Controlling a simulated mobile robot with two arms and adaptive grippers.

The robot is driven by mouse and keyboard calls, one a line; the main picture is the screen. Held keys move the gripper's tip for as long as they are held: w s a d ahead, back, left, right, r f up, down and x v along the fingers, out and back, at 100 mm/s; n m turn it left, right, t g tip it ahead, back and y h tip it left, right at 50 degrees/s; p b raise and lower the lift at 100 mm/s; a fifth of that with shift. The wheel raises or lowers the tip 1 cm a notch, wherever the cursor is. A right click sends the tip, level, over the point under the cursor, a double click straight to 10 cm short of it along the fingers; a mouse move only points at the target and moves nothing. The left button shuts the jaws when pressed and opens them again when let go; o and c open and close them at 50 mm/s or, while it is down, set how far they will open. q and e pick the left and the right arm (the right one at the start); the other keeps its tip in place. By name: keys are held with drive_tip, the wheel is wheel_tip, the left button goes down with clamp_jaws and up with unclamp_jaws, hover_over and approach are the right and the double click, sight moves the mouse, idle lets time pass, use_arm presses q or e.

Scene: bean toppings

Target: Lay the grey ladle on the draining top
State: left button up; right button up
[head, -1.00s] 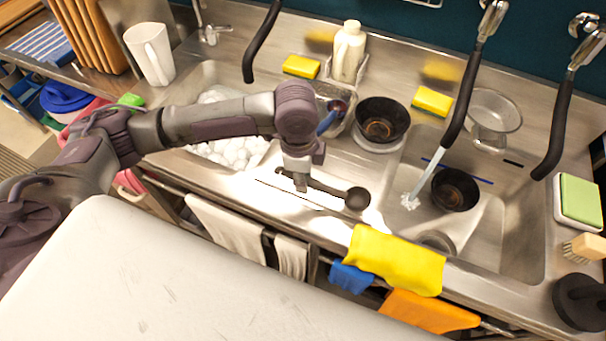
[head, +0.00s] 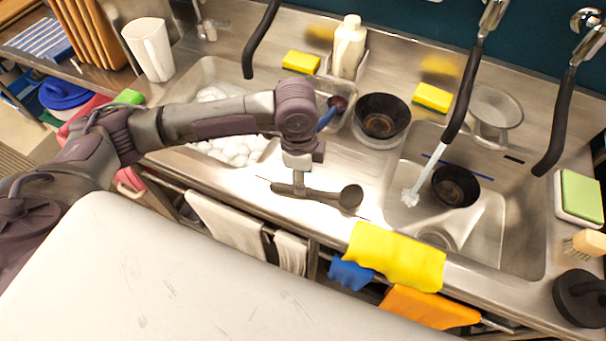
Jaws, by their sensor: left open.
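The dark grey ladle (head: 325,196) lies along the bright draining top (head: 345,160) between the two basins, its round bowl to the right and its handle to the left. My left gripper (head: 298,187) is right over the handle, pointing down, with its jaws open around or just above it. The fingertips are small, and I cannot tell whether they touch the handle. My right gripper is not in view.
Black bowls stand behind the draining top (head: 382,116) and in the right basin (head: 455,187), where water runs from a hose. The left basin holds white foam (head: 235,150). A yellow cloth (head: 397,257) hangs over the front edge.

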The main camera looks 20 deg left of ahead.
use_arm(q)
wheel_tip(320, 180, up, 12)
drive_tip(key=shift+a+f, duration=0.2)
drive_tip(key=shift+a, duration=0.15)
idle(1.0)
